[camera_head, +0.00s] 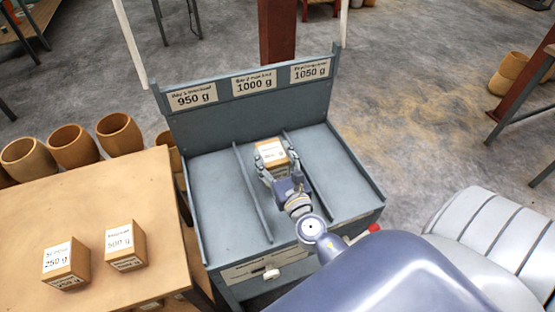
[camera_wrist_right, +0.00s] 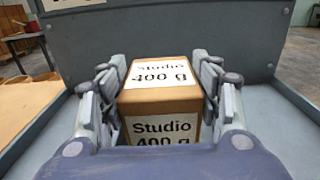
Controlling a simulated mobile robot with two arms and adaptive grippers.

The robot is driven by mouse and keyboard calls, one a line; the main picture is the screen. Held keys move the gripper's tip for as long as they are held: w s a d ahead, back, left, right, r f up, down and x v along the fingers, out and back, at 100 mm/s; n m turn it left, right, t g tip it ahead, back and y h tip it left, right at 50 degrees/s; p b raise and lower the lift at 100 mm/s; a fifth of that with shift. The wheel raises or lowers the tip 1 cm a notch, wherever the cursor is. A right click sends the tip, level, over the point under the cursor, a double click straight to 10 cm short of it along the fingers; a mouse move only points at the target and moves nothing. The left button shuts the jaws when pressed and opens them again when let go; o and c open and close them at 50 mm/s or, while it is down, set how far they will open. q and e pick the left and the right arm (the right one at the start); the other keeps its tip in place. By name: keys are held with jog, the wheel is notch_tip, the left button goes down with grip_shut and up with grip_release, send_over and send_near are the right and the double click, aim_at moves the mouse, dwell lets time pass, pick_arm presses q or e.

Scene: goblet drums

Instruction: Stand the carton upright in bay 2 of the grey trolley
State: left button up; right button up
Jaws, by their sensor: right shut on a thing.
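The carton (camera_head: 272,150) is a small brown box with white labels, held by my right gripper (camera_head: 276,165) over the middle bay of the grey trolley (camera_head: 215,204). In the right wrist view the carton (camera_wrist_right: 158,98) reads "Studio 400 g" on its top and near face. The fingers of my right gripper (camera_wrist_right: 158,108) close on its left and right sides. The carton looks upright; its underside is hidden, so I cannot tell if it touches the bay floor. The middle bay lies below the "1000 g" sign (camera_head: 254,83). My left gripper is not in view.
Two thin dividers (camera_head: 253,192) split the trolley into three bays; the outer bays look empty. A wooden table (camera_head: 110,190) at left holds a 250 g carton (camera_head: 66,265) and a 500 g carton (camera_head: 125,245). Wooden drum shells (camera_head: 73,147) stand behind it.

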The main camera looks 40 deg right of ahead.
jog(key=shift+w+d, duration=0.15)
jog(key=shift+d, duration=0.15)
jog(key=f+b, duration=0.1)
jog(key=d+f, duration=0.1)
jog(key=f, duration=0.1)
jog(key=shift+w+b, duration=0.2)
jog(key=shift+b, duration=0.15)
jog(key=shift+f, duration=0.3)
jog(key=shift+r, duration=0.1)
jog(key=shift+f+b, duration=0.25)
jog(key=shift+b, duration=0.05)
jog(key=o, duration=1.4)
